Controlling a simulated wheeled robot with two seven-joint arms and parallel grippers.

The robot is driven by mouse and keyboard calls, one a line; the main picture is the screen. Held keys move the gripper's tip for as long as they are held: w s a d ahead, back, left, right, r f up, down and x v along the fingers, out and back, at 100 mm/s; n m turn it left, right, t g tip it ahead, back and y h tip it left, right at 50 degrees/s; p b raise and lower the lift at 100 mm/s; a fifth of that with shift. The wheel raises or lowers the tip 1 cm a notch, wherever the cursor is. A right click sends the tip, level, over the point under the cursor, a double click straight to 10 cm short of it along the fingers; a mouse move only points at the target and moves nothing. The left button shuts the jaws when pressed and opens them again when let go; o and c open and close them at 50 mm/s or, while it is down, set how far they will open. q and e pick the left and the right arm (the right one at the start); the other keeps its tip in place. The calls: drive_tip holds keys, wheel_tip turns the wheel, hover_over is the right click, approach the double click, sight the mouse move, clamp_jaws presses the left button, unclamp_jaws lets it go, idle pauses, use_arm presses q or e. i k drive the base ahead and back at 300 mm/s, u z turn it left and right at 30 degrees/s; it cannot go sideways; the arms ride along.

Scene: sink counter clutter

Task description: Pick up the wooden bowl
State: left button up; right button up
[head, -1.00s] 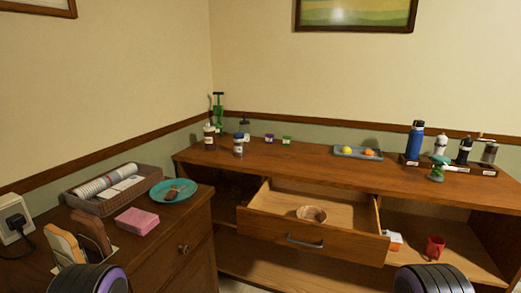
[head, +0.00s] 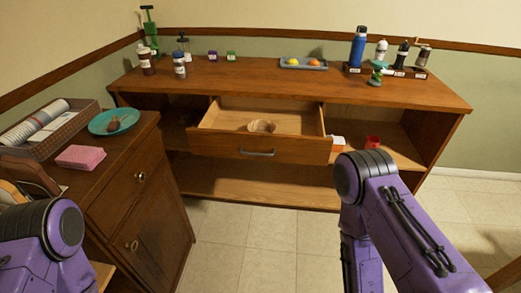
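The wooden bowl (head: 261,127) sits inside the open drawer (head: 262,147) of the long wooden counter, near the drawer's front wall. The front wall hides its lower part. My two purple arms show at the lower left and lower right of the head view, both well short of the drawer. Neither gripper shows in the picture.
A low cabinet at left holds a teal plate (head: 114,122), a pink sponge (head: 80,157) and a woven tray (head: 68,133). A red mug (head: 373,142) stands on the shelf right of the drawer. Bottles and a blue-grey tray (head: 303,63) stand on the countertop. The tiled floor ahead is clear.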

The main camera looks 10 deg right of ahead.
sight(259, 125)
drive_tip(key=z, duration=0.55)
drive_tip(key=k, duration=1.3)
drive_tip(key=z, duration=0.05)
drive_tip(key=i, duration=1.05)
drive_tip(key=u, duration=0.5)
drive_tip(key=i, duration=1.05)
drive_tip(key=z, duration=0.25)
